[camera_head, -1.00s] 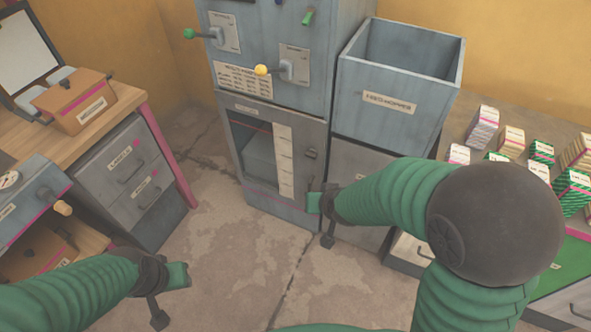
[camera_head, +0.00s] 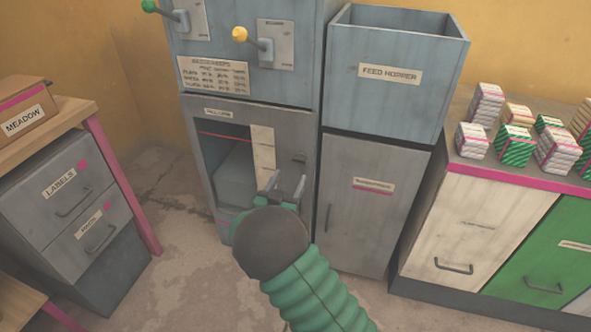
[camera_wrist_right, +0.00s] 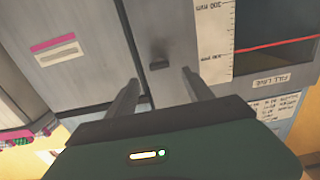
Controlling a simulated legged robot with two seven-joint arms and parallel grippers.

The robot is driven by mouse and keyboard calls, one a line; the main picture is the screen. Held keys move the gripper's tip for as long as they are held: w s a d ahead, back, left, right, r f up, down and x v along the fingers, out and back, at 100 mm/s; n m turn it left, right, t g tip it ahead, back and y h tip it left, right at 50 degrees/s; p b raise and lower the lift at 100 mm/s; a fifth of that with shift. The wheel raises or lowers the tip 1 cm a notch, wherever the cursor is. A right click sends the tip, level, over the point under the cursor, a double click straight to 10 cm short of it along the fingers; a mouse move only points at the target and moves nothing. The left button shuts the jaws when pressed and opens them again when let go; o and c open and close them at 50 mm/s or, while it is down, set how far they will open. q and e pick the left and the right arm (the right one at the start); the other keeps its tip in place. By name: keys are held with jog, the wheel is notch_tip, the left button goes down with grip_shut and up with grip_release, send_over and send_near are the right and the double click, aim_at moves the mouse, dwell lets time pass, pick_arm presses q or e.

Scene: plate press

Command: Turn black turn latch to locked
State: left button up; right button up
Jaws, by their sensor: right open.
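The black turn latch (camera_head: 300,158) is a small dark piece on the right side of the grey press's lower front, right of the windowed opening. In the right wrist view, the latch (camera_wrist_right: 159,65) shows as a short dark bar between my two fingers and beyond their tips; its exact setting is too small to tell. My right gripper (camera_head: 285,183) is open and empty, just below the latch in the head view. Its spread fingers (camera_wrist_right: 160,86) show in the wrist view, apart from the latch. My left gripper is out of view.
A white scale strip (camera_head: 263,155) stands beside the opening. The feed hopper (camera_head: 385,95) sits above a grey cabinet (camera_head: 365,215) to the right. Green and yellow levers (camera_head: 240,35) are above. Drawers (camera_head: 80,200) stand left, with clear floor between.

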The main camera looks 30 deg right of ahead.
aim_at(298, 162)
jog(key=b+x, duration=0.2)
jog(key=x, duration=0.6)
jog(key=shift+w+d+f, duration=0.1)
jog(key=shift+w+d, duration=0.05)
jog(key=shift+d, duration=0.15)
jog(key=shift+a, duration=0.1)
jog(key=shift+c, duration=0.9)
grip_shut()
